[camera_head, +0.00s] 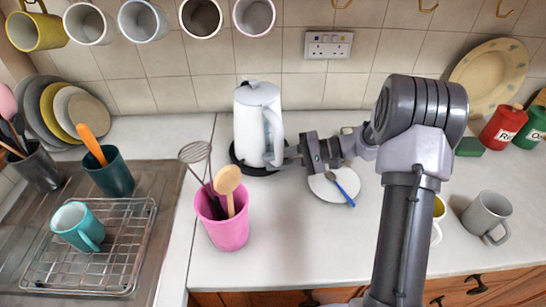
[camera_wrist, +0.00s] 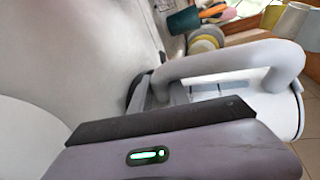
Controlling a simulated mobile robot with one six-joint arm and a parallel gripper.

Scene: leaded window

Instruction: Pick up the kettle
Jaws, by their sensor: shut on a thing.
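The white kettle (camera_head: 252,130) stands upright at the back of the worktop, on its black base (camera_head: 236,160). Its handle (camera_head: 275,132) faces right, towards my arm. My gripper (camera_head: 290,157) reaches in from the right and is shut on the lower part of the handle. In the wrist view the kettle's handle (camera_wrist: 235,62) curves over beside my gripper (camera_wrist: 172,96), with the kettle's body (camera_wrist: 280,108) at the right. My fingertips are small and partly hidden in both views. I see no clear gap between kettle and base.
A pink utensil pot (camera_head: 222,230) with a whisk and spoon stands in front of the kettle. A white plate (camera_head: 325,188) with a blue-handled spoon lies under my wrist. Mugs hang above (camera_head: 254,15). A grey mug (camera_head: 486,218) is at right. The front middle worktop is clear.

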